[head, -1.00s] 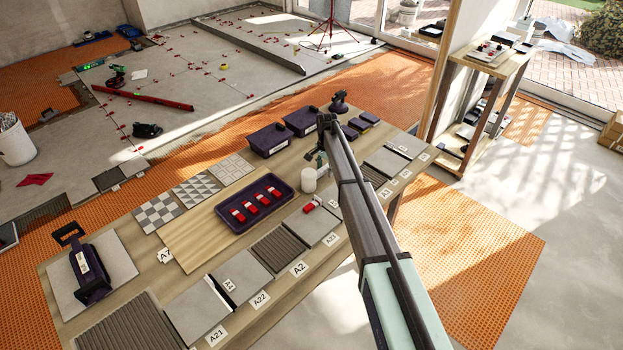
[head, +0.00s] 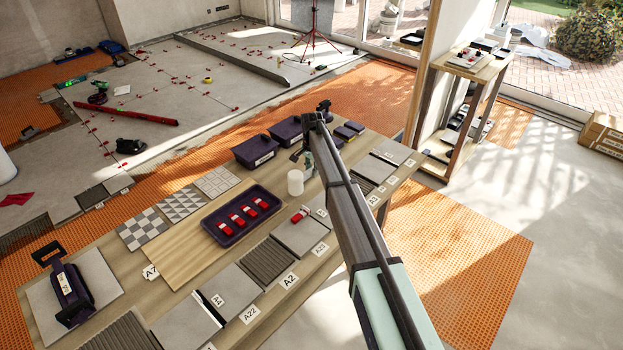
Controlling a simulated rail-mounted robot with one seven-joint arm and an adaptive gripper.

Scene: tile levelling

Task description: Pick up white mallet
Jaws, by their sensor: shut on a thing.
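The white mallet shows as a white cylindrical head (head: 295,183) near the middle of the workbench. My gripper (head: 306,168) is right at it, on its upper right side, shut on the mallet. The fingers are small and partly hidden by my arm, and I cannot make out the mallet's handle. The head appears slightly above the bench top, though the gap is hard to judge.
A dark tray (head: 206,222) with red wedges lies left of the mallet. A loose red wedge (head: 299,216) lies on a grey tile just below it. Purple bins (head: 255,151) stand behind. Sample tiles line the bench (head: 180,262). A wooden shelf (head: 460,72) stands right.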

